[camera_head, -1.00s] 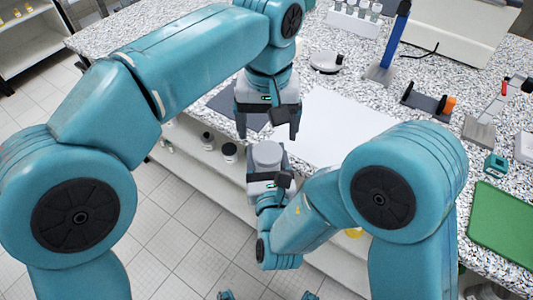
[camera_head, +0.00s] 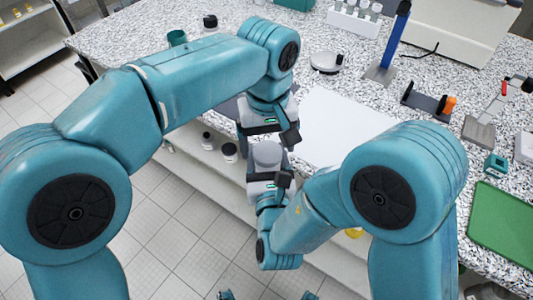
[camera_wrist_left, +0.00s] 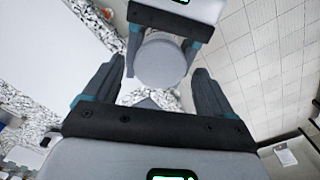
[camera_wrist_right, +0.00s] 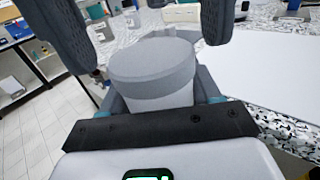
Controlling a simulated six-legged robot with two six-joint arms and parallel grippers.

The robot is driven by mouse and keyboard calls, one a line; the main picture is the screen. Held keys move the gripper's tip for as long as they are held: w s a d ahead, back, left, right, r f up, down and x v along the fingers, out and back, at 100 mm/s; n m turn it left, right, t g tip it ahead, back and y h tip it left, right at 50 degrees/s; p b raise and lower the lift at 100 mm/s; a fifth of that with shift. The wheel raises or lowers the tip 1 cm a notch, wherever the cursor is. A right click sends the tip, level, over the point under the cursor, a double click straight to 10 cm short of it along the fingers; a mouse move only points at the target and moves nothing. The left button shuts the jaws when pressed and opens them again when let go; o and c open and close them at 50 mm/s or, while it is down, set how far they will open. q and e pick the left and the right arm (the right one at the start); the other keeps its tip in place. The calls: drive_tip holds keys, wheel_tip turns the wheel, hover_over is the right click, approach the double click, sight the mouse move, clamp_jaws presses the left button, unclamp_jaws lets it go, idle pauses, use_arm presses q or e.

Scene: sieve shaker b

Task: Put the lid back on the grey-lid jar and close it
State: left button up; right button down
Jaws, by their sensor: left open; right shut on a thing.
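The jar (camera_wrist_right: 165,98) has a pale body with a grey lid (camera_wrist_right: 152,62) on top of it. I cannot tell whether the lid is fully closed. The lid also shows from above in the left wrist view (camera_wrist_left: 158,62) and the head view (camera_head: 266,152). My right gripper (camera_head: 267,172) is shut on the jar's body and holds it upright at the bench's front edge. My left gripper (camera_head: 267,138) is open just above the jar. Its fingers stand on either side of the lid, apart from it, in the left wrist view (camera_wrist_left: 158,68).
A white sheet (camera_head: 340,125) lies on the speckled bench behind the jar. Black-capped jars (camera_head: 229,152) stand on the shelf below. A green mat (camera_head: 504,225) lies at the right, and a blue-posted stand (camera_head: 394,40) is at the back. Open floor is at the left.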

use_arm(q)
drive_tip(key=shift+f, duration=1)
drive_tip(key=c, duration=1.1)
drive_tip(key=m, duration=0.6)
drive_tip(key=shift+m, duration=0.3)
drive_tip(key=o, duration=1.2)
